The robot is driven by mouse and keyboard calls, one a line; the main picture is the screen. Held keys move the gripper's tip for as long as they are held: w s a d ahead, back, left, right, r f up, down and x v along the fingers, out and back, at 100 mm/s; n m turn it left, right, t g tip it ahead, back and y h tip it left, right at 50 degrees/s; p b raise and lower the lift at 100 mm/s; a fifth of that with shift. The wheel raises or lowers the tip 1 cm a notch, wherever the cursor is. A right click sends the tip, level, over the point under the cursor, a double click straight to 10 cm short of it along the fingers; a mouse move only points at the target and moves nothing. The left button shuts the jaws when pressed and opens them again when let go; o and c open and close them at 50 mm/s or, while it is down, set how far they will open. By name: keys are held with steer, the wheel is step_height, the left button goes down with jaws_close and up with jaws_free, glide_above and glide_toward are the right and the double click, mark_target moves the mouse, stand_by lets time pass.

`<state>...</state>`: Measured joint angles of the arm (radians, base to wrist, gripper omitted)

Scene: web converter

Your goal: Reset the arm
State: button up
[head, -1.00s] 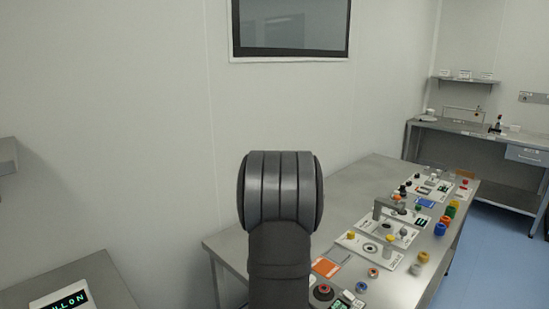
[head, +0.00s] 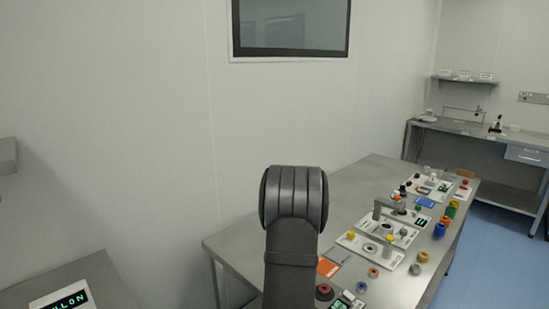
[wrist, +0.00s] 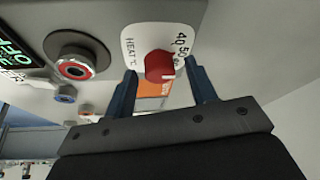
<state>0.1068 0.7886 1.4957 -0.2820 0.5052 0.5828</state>
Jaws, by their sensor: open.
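In the wrist view, my gripper (wrist: 161,64) is open, with its two dark blue fingers apart and nothing held between them. A red knob (wrist: 159,67) on a white plate (wrist: 140,38) marked HEAT appears between the fingertips; I cannot tell how far it is from them. In the head view, my own dark arm stands in front of the steel table, and my gripper is not visible there.
The steel table (head: 345,205) holds several coloured rings, knobs and white panels, with an orange square (head: 327,267) near the arm. A display box (head: 62,302) sits at lower left. A second bench (head: 455,125) stands at far right. The wall is behind.

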steer(key=shift+d+n+t+y, duration=0.15)
steer(key=shift+n+y, duration=0.35)
steer(key=shift+n, duration=0.85)
steer(key=shift+n+t+y, duration=0.15)
steer(key=shift+n+y, duration=0.35)
steer(key=shift+n, duration=0.85)
steer(key=shift+v, duration=1.45)
